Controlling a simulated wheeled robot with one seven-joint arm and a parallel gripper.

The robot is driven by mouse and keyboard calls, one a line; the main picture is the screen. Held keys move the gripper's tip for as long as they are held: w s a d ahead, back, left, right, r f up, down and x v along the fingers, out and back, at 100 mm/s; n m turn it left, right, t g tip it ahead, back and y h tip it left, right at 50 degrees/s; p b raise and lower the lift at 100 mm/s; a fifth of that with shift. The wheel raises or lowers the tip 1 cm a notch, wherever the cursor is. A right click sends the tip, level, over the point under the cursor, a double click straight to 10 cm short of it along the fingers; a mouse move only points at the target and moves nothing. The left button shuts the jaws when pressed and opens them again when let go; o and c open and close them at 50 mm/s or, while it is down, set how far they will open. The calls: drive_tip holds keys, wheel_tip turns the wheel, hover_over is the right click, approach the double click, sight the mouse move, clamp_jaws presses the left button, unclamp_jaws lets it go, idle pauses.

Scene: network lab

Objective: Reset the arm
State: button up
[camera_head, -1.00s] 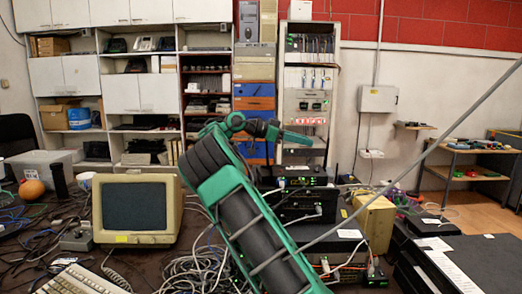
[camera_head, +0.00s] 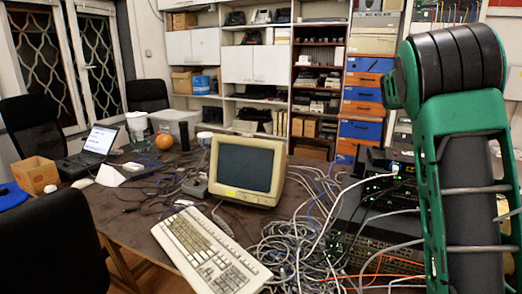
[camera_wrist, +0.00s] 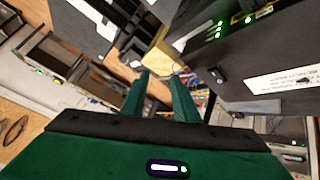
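My green and black arm rises along the right side of the head view, with its elbow near the top right. The head view does not show my gripper. In the wrist view, my gripper (camera_wrist: 160,78) has two green fingers set apart with a gap between them. It is open, and I see nothing held between the fingers. Dark boxes with lit green lamps (camera_wrist: 232,48) stand close to the right of the fingers in that view.
A cluttered table holds an old monitor (camera_head: 245,168), a keyboard (camera_head: 208,250), tangled cables (camera_head: 295,245) and stacked network devices (camera_head: 375,215) beside my arm. A laptop (camera_head: 92,145) and an orange ball (camera_head: 164,142) lie farther left. Office chairs (camera_head: 55,245) stand at the left.

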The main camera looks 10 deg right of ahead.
drive_tip(key=s+a+f+n+t+y, duration=0.1)
drive_tip(key=s+a+f+n+y, duration=0.3)
drive_tip(key=s+a+f, duration=0.4)
drive_tip(key=s+a+f+n+t+y, duration=0.2)
drive_tip(key=s+a+f+n+y, duration=0.2)
drive_tip(key=s+a, duration=1.4)
wheel_tip(320, 180, down, 4)
drive_tip(key=a+n, duration=0.2)
drive_tip(key=n, duration=0.1)
drive_tip(key=shift+s, duration=0.3)
drive_tip(key=shift+w+d+f, duration=0.1)
drive_tip(key=shift+w+f, duration=0.15)
drive_tip(key=shift+w, duration=0.35)
